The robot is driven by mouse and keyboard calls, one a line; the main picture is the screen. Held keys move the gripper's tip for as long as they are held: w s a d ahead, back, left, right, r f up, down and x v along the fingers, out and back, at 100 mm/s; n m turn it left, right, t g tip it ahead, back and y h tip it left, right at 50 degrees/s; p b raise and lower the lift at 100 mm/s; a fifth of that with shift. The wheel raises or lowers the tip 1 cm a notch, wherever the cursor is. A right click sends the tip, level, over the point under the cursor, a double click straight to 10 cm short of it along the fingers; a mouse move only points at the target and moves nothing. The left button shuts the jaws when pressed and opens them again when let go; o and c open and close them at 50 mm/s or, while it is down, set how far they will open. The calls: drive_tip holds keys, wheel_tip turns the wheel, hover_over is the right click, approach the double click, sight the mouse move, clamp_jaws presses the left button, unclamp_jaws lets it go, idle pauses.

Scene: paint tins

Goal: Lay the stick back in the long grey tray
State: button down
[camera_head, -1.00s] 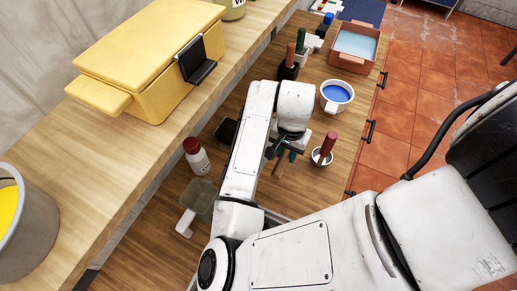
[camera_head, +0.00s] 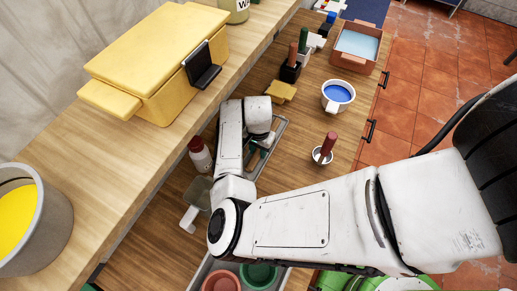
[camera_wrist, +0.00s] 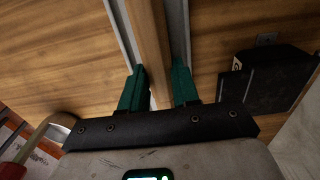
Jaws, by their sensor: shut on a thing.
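The stick (camera_wrist: 150,35) is a long brown wooden strip in the wrist view. My gripper (camera_wrist: 159,78), with green fingers, is shut on it. The long grey tray (camera_wrist: 119,28) is under the stick, which lines up lengthwise between its two long walls. Whether the stick touches the tray floor cannot be told. In the head view the tray's rim (camera_head: 284,127) shows beside my gripper (camera_head: 257,146), and my arm hides part of the tray and most of the stick.
A red-capped bottle (camera_head: 200,156) stands left of my arm. A pot with a red-handled tool (camera_head: 322,155) and a white mug of blue paint (camera_head: 338,97) stand to the right. A yellow sponge (camera_head: 281,92) lies behind. Bare wood lies between tray and mug.

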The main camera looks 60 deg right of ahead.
drive_tip(key=shift+f, duration=0.25)
drive_tip(key=c, duration=0.8)
unclamp_jaws()
drive_tip(key=shift+f+b, duration=0.15)
drive_tip(key=shift+b, duration=0.15)
drive_tip(key=shift+f+b, duration=0.2)
drive_tip(key=shift+b, duration=0.15)
drive_tip(key=r, duration=0.5)
drive_tip(key=r+b, duration=0.1)
drive_tip(key=r, duration=0.5)
drive_tip(key=shift+s+d+r, duration=0.1)
drive_tip(key=shift+s+d, duration=0.05)
drive_tip(key=shift+s, duration=0.05)
